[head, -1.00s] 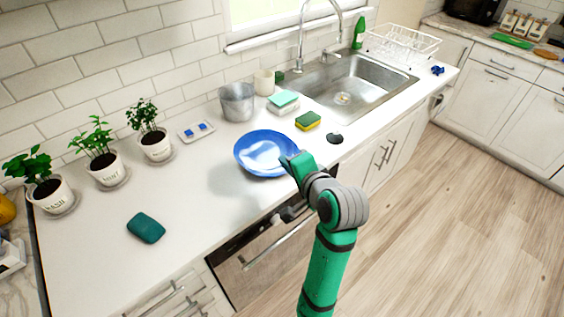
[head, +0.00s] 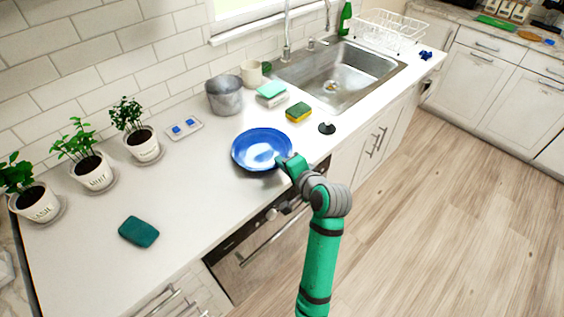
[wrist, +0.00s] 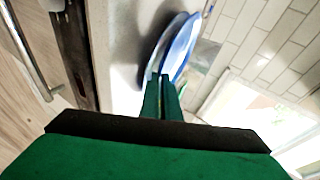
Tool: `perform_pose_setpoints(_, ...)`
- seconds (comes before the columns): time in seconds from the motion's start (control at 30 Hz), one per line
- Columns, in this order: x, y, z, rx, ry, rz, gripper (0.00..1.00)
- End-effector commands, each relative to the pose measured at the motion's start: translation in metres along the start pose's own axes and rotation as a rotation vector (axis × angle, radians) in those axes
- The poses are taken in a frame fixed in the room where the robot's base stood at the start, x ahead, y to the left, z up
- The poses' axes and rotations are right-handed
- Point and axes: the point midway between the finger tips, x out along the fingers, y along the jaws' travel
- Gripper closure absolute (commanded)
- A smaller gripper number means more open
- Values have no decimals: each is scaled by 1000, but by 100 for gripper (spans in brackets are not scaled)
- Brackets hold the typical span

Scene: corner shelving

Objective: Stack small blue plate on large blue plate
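A blue plate (head: 247,150) with a pale glare lies over the counter, left of my gripper (head: 287,163) in the head view. In the wrist view two overlapping blue-rimmed discs show: a brighter small blue plate (wrist: 182,47) in front and a large blue plate (wrist: 152,44) partly behind it. My gripper's fingers (wrist: 164,82) are close together at the small plate's near rim and appear shut on it. The head view does not separate the two plates. I cannot tell whether they touch.
Behind the plates are a metal pot (head: 225,95), a cup (head: 254,73) and a green-yellow sponge (head: 298,112). A dark stopper (head: 327,128) lies to the right, near the sink (head: 340,75). Potted herbs (head: 92,170) and a teal object (head: 139,231) stand left; counter between is clear.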

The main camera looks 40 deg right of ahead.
Motion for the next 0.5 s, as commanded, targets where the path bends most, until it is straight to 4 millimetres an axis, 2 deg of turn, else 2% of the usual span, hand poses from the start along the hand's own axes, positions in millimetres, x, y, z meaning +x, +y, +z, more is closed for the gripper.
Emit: perform_pose_setpoints(0.5,2,7,-1,0,3,-1,100)
